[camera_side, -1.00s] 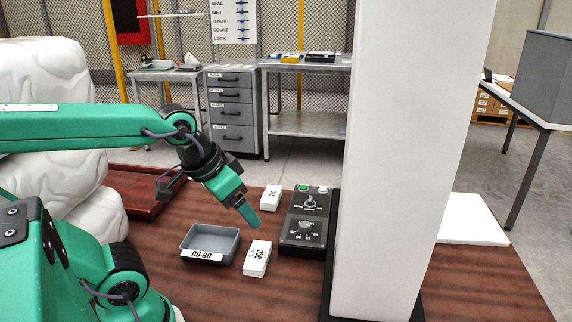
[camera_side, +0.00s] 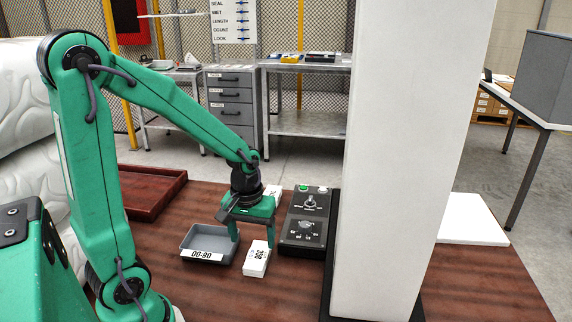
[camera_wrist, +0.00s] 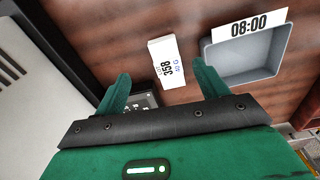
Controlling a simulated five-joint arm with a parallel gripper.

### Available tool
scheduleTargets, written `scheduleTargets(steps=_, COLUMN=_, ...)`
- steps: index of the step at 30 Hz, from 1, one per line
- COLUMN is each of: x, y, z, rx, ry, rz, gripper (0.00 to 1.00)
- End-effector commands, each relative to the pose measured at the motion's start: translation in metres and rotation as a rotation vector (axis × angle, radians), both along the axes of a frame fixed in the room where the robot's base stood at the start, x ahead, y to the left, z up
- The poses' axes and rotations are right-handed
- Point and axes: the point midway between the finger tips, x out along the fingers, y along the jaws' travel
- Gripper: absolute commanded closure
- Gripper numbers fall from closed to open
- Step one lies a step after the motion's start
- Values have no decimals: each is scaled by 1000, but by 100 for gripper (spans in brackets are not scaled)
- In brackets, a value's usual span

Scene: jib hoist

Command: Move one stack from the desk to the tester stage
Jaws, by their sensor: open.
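A white stack (camera_side: 257,262) marked 358 lies on the brown desk, right of a grey tray. It also shows in the wrist view (camera_wrist: 166,62), ahead of and between my fingers. My gripper (camera_side: 253,232) is open, pointing down just above and behind this stack, its fingers apart and empty. In the wrist view my gripper (camera_wrist: 161,76) has one finger on each side of the stack's near end. A second white stack (camera_side: 275,190) is partly hidden behind my gripper. I cannot tell which surface is the tester stage; a black control box (camera_side: 304,238) with knobs stands to the right.
The grey tray (camera_side: 225,260), labelled 08:00, sits close left of the marked stack. A tall white pillar (camera_side: 400,150) stands right of the control box and hides desk behind it. A white plate (camera_side: 472,222) lies beyond it. A red-brown tray (camera_side: 155,195) lies at back left.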

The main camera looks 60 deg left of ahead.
Motion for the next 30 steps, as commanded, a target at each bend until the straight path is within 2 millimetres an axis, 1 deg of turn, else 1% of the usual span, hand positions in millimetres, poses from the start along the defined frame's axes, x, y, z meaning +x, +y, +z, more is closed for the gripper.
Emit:
scheduleTargets(steps=1, x=0, y=2, z=-7, rx=-4, ry=17, rz=23, gripper=27)
scheduleTargets(steps=3, x=0, y=4, z=-13, rx=-8, ry=30, rz=46, gripper=27)
scheduleTargets(steps=6, x=0, y=6, z=-17, rx=-11, ry=40, rz=66, gripper=27)
scheduleTargets(steps=14, x=0, y=6, z=-21, rx=-11, ry=42, rz=71, gripper=27)
scheduleTargets(steps=24, x=0, y=6, z=-42, rx=-11, ry=44, rz=70, gripper=27)
scheduleTargets(steps=30, x=0, y=6, z=-45, rx=-11, ry=42, rz=70, gripper=27)
